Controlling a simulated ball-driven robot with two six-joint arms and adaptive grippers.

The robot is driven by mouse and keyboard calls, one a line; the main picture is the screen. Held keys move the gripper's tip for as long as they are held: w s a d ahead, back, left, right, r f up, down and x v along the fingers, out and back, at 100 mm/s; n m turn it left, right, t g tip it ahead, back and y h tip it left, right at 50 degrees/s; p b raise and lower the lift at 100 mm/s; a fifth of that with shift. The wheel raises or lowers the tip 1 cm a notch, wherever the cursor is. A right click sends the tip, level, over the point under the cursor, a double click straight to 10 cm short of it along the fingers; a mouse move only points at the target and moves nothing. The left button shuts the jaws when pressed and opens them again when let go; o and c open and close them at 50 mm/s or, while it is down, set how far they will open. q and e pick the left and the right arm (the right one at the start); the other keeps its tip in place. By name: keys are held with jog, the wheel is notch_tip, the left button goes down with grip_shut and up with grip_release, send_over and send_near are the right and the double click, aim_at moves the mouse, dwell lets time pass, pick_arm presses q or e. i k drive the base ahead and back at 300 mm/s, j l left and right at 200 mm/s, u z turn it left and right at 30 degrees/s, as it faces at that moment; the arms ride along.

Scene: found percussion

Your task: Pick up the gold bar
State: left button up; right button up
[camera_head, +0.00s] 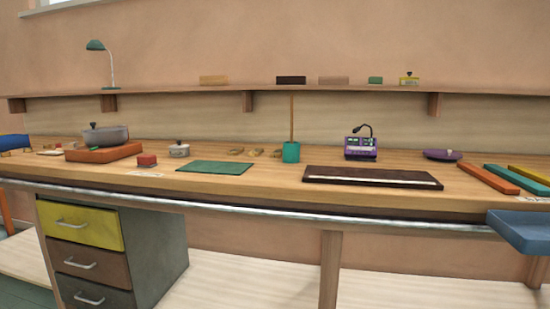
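A long yellow-gold bar (531,175) lies on the wooden workbench (460,202) at the far right, partly cut off by the picture's right edge. A teal bar (515,178) lies just left of it, and an orange bar (487,179) lies left of that, roughly parallel. Several small gold-coloured pieces (254,152) also lie mid-bench, left of the green cup; they are too small to make out well. Neither of my grippers is in view.
A blue tray (524,245) juts from the bench front below the bars. A dark board (370,175), purple device (361,148), purple dish (437,155), green cup with a stick (291,153), green mat (215,167) and pot (106,136) stand on the bench. A shelf (350,91) runs behind.

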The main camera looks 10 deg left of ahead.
aim_at(277, 153)
jog(key=i+j, duration=0.1)
jog(key=j, duration=0.3)
jog(key=i+j+u, duration=0.15)
jog(key=j, duration=0.65)
jog(key=i+u, duration=0.05)
